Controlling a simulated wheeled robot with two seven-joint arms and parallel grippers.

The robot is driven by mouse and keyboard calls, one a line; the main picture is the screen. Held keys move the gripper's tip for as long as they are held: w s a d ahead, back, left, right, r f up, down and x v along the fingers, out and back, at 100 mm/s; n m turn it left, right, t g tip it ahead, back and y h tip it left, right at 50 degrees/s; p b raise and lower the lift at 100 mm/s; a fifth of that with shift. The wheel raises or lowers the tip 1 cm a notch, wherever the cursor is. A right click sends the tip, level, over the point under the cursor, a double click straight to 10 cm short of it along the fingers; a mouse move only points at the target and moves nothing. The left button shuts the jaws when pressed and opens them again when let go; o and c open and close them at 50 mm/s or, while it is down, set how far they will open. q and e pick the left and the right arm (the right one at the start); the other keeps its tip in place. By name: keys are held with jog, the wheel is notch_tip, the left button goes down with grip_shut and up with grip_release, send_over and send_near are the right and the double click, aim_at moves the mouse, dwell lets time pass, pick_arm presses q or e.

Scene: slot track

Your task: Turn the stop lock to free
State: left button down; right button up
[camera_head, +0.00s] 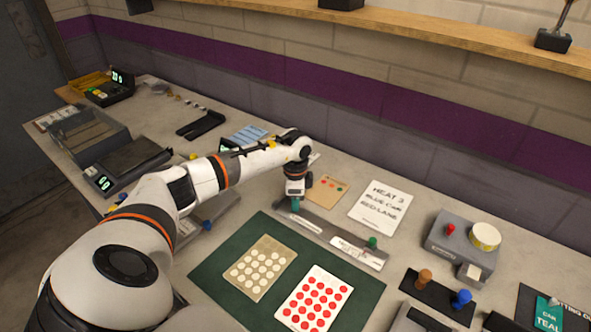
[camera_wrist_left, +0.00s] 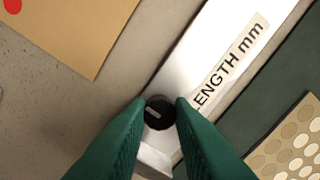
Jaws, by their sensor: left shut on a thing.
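The stop lock looks to be a small round black knob (camera_wrist_left: 159,112) with a short pale mark on its top. It sits on the pale metal length rail (camera_wrist_left: 200,60), which carries a "LENGTH mm" label. My left gripper (camera_wrist_left: 160,112) is shut on the knob, with a green fingertip on each side. In the head view my left gripper (camera_head: 295,206) points down at the left end of the rail (camera_head: 335,238), and the knob is hidden there. I cannot read any free or locked marking. My right gripper is not in view.
A green knob (camera_head: 372,242) stands near the rail's right end. A green mat (camera_head: 225,270) with two cards of discs lies in front. A tan card (camera_head: 327,190) and a "HEAT 3" note (camera_head: 381,207) lie behind. A grey device (camera_head: 450,240) stands at right.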

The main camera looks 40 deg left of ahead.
pick_arm(q)
jog(key=shift+a+r+n, duration=0.15)
jog(key=shift+n, duration=0.15)
jog(key=c, duration=1.3)
grip_release()
jog(key=shift+o, duration=0.2)
notch_tip(320, 180, up, 12)
jog(key=b, duration=0.2)
jog(key=shift+b, duration=0.3)
